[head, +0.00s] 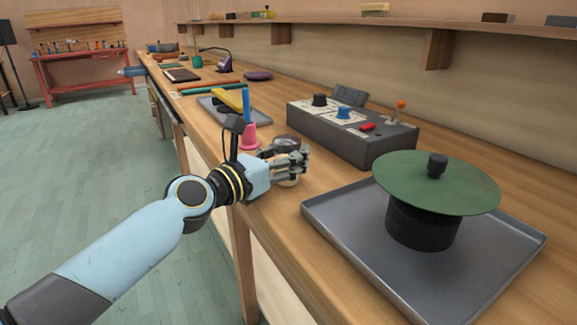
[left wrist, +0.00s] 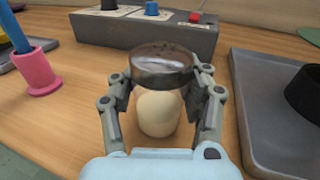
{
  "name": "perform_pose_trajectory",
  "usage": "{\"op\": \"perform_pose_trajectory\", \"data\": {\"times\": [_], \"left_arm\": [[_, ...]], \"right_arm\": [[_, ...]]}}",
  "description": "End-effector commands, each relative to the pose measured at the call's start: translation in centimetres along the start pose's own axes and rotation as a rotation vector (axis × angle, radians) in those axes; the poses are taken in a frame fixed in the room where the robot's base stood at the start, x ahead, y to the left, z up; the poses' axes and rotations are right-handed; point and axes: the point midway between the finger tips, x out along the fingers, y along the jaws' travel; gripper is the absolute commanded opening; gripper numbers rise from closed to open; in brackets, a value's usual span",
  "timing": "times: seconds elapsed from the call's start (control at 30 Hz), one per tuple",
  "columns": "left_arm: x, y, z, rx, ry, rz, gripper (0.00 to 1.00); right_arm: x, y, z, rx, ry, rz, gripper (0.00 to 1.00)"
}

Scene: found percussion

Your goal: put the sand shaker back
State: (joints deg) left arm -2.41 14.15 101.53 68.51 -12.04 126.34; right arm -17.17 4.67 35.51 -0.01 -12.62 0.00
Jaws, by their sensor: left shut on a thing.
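My left gripper (head: 298,160) is shut on a round, dark, glassy-topped thing (head: 286,143), which I take to be the sand shaker. In the left wrist view my left gripper's fingers (left wrist: 164,85) stand on both sides of this sand shaker (left wrist: 161,66). A cream rounded cylinder (left wrist: 158,113) shows directly below the dark top, between the fingers. I cannot tell whether the cream part belongs to the shaker or stands separately under it. The fingers hide part of both. My right gripper is not in view.
A pink cup (head: 249,138) with a blue stick stands left of the gripper on the wooden bench. A grey control box (head: 352,143) is behind it. At right, a metal tray (head: 345,225) carries a black pot with a green disc (head: 440,180). The bench's front edge is close.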

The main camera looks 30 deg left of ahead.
Motion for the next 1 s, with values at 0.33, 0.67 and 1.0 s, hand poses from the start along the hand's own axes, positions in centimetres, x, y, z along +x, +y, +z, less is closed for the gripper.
{"op": "perform_pose_trajectory", "data": {"times": [0.33,0.67,1.0], "left_arm": [[0.0,0.0,-0.2,0.001,-0.003,0.0,0.0],[0.0,0.0,-0.1,0.001,-0.002,0.0,0.72],[-1.5,0.0,0.1,0.001,0.002,-0.001,0.72]], "right_arm": [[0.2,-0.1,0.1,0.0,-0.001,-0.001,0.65],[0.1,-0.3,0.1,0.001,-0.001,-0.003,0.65],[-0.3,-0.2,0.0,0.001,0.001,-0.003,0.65]]}}
